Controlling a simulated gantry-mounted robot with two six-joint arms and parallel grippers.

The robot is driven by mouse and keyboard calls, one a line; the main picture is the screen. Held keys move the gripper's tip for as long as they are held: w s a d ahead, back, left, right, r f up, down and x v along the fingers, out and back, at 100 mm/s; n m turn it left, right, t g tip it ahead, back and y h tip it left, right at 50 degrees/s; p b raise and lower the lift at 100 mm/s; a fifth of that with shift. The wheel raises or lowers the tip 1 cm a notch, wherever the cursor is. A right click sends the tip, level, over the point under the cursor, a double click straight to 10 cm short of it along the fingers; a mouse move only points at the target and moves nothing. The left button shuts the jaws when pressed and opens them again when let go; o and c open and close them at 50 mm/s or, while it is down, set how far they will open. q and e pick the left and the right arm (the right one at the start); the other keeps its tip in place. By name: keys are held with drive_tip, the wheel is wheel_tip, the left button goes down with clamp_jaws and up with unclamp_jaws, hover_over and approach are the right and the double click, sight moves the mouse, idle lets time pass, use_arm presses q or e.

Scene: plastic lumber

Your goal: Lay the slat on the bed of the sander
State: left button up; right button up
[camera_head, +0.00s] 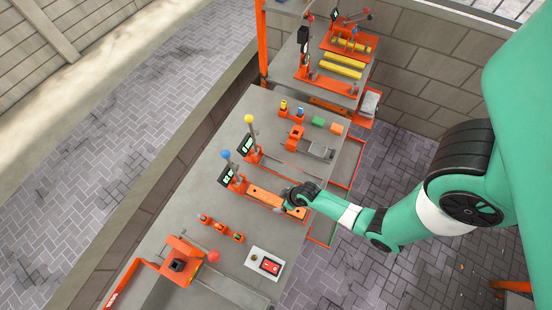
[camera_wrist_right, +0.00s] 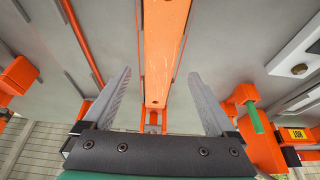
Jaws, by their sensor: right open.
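The orange slat (camera_head: 264,196) lies in a long orange holder beside a small display, at the middle of the long bench. In the right wrist view the slat (camera_wrist_right: 165,45) runs away from me, between and beyond my fingers. My right gripper (camera_head: 288,202) is over the near end of the slat; in its wrist view the gripper (camera_wrist_right: 160,76) is open, a finger to each side, apart from the slat. A low orange machine with a flat grey plate (camera_head: 320,151) stands further up the bench; I cannot tell whether it is the sander. My left gripper is not in view.
A second display with a yellow-ball post (camera_head: 249,120) stands beyond the slat. A red-button box (camera_head: 268,265) and several small orange blocks (camera_head: 221,228) are nearer. A green block (camera_head: 318,122) and yellow bars (camera_head: 340,70) lie further off. Bare grey bench (camera_head: 185,215) lies left.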

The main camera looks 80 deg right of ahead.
sight(276, 201)
drive_tip(key=x, duration=0.2)
drive_tip(key=b+x, duration=0.1)
drive_tip(key=x, duration=0.1)
drive_tip(key=shift+w+d, duration=0.1)
drive_tip(key=shift+w, duration=0.2)
drive_tip(key=shift+c, duration=0.2)
clamp_jaws()
